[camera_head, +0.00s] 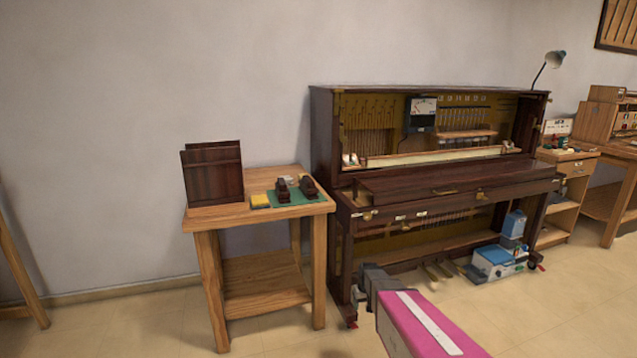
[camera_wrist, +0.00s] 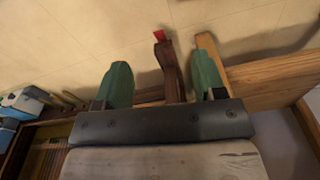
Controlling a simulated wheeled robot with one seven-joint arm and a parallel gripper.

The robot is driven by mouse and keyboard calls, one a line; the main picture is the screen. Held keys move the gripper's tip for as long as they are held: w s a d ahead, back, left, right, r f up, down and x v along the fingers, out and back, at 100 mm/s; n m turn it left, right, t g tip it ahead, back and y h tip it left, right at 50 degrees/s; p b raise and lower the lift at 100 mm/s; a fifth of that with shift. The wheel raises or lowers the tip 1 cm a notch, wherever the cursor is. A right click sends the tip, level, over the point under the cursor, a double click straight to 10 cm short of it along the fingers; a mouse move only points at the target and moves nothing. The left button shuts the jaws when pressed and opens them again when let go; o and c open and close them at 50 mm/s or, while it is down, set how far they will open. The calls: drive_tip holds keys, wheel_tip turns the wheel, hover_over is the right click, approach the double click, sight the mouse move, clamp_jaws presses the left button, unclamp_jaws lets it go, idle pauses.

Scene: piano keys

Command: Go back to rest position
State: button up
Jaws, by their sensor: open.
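My gripper (camera_wrist: 161,72) shows in the wrist view as two green fingers set wide apart, with nothing held between them. It is open. Behind the gap between the fingers is a dark brown piano leg with a red caster (camera_wrist: 159,35), beyond the fingers and not gripped. In the head view my arm, with a magenta link, reaches in from the lower edge toward the floor in front of the piano (camera_head: 430,185). The fingers cannot be made out there.
A wooden table (camera_head: 235,213) stands left of the piano, holding dark panels (camera_head: 212,173) and a green mat (camera_head: 300,197) with small dark objects. A blue and white device (camera_head: 497,262) is on the floor by the piano. The front left floor is clear.

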drive_tip(key=s+r+m, duration=0.2)
drive_tip(key=s+r, duration=1.4)
drive_tip(key=s, duration=0.4)
drive_tip(key=shift+s+r+g, duration=0.2)
drive_tip(key=shift+r+g, duration=0.2)
